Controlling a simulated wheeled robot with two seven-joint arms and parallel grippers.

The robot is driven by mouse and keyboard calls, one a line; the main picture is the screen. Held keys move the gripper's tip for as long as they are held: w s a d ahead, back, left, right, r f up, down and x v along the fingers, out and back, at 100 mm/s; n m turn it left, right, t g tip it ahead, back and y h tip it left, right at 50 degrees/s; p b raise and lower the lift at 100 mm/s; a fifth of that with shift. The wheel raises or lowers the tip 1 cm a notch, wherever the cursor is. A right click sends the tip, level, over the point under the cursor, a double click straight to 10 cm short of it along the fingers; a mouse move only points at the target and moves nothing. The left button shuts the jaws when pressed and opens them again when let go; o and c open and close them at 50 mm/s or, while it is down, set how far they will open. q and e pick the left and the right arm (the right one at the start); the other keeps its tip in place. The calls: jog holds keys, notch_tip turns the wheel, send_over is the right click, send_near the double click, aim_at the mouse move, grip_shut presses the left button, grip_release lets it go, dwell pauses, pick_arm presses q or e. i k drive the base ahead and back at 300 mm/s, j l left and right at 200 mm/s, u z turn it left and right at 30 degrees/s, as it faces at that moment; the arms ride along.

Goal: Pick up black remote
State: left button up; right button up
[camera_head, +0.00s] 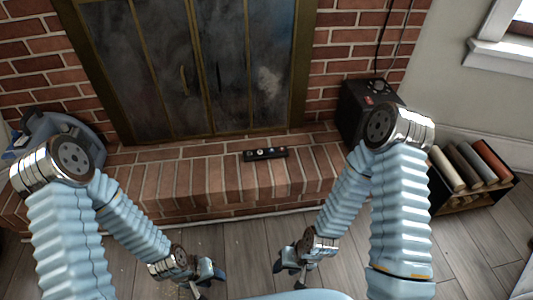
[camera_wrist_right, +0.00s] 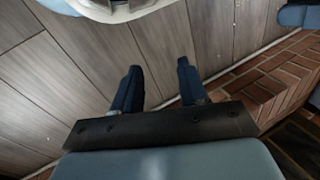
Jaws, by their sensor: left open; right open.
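The black remote (camera_head: 265,153) lies on the brick hearth (camera_head: 210,176) in front of the fireplace, with small light buttons on its top. My left gripper (camera_head: 207,277) is low in the head view, left of the remote and over the floor. My right gripper (camera_head: 289,271) is low in the middle, below the remote in the picture and apart from it. In the right wrist view the two fingers of my right gripper (camera_wrist_right: 160,86) are spread with nothing between them. The remote is not seen in the wrist view.
A black box (camera_head: 365,105) stands on the hearth at right. A rack (camera_head: 470,170) of rolled or bound items is on the floor further right. A blue-grey object (camera_head: 60,128) sits at the left end of the hearth. Wooden floor (camera_head: 240,245) lies before the hearth.

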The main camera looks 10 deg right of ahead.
aim_at(265, 155)
jog(key=i+l+u, duration=0.55)
jog(key=u, duration=0.15)
jog(key=i+l+u, duration=0.35)
jog(key=k+l, duration=0.05)
